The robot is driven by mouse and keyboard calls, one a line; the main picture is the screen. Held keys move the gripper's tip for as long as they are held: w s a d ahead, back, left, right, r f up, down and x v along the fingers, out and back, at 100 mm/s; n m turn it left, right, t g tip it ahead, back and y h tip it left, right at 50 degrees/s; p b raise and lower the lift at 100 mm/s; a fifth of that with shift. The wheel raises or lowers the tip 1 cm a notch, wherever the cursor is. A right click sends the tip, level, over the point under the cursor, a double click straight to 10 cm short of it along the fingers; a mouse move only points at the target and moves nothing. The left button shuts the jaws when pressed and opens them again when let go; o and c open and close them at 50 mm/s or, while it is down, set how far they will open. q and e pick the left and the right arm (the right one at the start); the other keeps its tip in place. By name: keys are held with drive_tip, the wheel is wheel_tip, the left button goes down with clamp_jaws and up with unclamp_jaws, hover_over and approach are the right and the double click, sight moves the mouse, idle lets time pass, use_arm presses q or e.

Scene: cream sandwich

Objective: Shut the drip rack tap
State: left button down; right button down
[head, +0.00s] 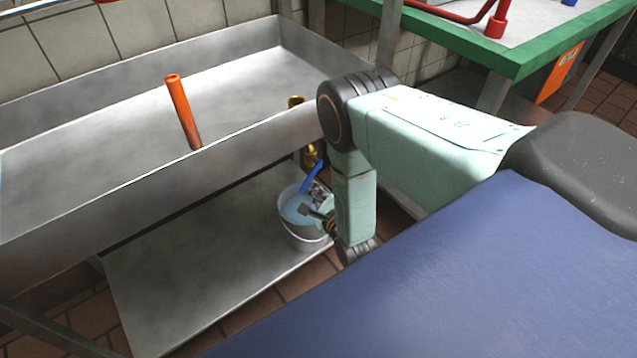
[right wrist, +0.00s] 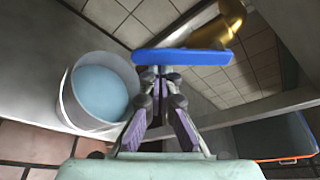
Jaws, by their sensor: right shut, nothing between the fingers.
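The drip rack tap has a brass body (head: 311,155) and a blue lever handle (head: 313,177), under the front edge of the steel rack. In the right wrist view the blue handle (right wrist: 185,57) lies crosswise beyond the fingertips, with the brass body (right wrist: 222,28) behind its right part. My right gripper (head: 306,210) is shut and empty, just below the handle and over the bucket. In the right wrist view its fingertips (right wrist: 158,73) meet at the handle's left half; whether they touch it I cannot tell. My left gripper is out of view.
A bucket (head: 303,240) of pale blue liquid stands below the tap on the lower steel shelf (head: 190,285); it also shows in the right wrist view (right wrist: 68,100). An orange upright tube (head: 181,112) stands in the rack basin (head: 90,125). A green-edged table (head: 440,35) stands at the right.

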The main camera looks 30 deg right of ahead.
sight(304, 184)
drive_tip(key=shift+s+a+r+p, duration=0.15)
drive_tip(key=shift+a+r+p, duration=0.35)
drive_tip(key=shift+a+r, duration=0.15)
drive_tip(key=shift+a+r+p, duration=0.3)
drive_tip(key=shift+p, duration=0.05)
drive_tip(key=shift+a+r+p, duration=0.5)
drive_tip(key=shift+r+p, duration=0.4)
drive_tip(key=shift+r, duration=0.35)
drive_tip(key=shift+w+a+f, duration=0.1)
drive_tip(key=shift+w, duration=0.1)
